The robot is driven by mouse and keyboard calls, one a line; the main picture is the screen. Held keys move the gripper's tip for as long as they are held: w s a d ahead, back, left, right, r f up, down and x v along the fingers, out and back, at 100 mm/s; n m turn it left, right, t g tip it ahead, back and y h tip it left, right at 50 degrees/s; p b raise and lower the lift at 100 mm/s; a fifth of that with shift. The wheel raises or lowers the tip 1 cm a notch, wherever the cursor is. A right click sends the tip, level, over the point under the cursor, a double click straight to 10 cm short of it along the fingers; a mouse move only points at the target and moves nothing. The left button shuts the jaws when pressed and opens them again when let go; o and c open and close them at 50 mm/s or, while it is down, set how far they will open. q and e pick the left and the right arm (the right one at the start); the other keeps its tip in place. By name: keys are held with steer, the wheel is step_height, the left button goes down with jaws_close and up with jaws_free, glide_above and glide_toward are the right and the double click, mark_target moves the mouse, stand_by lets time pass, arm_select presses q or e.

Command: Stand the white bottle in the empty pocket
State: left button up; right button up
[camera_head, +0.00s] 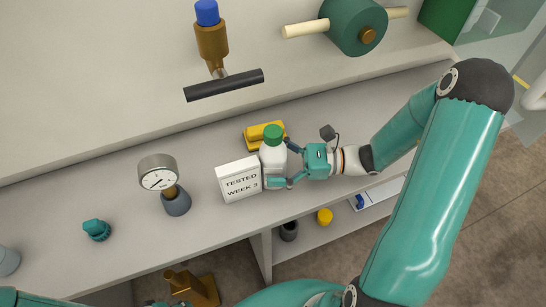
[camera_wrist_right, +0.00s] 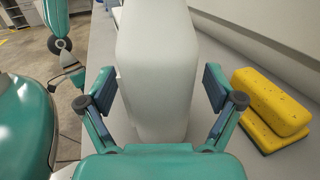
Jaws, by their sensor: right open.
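The white bottle (camera_head: 272,157) with a green cap stands upright on the grey bench beside a small white sign. In the right wrist view the bottle's pale body (camera_wrist_right: 158,75) fills the space between the fingers. My right gripper (camera_head: 284,164) is open, with one finger on each side of the bottle; it also shows in the right wrist view (camera_wrist_right: 160,90). Narrow gaps show between the finger pads and the bottle. I cannot make out an empty pocket in either view. My left gripper is not clearly visible.
The sign (camera_head: 239,180) reads "TESTED WEEK 3" and stands close left of the bottle. A yellow block (camera_head: 262,133), also in the wrist view (camera_wrist_right: 272,102), lies behind it. A pressure gauge (camera_head: 158,176) stands farther left. The lower shelf holds a yellow item (camera_head: 324,216).

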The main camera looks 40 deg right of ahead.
steer(key=c, duration=1.5)
steer(key=shift+c, duration=0.7)
steer(key=shift+r, duration=0.1)
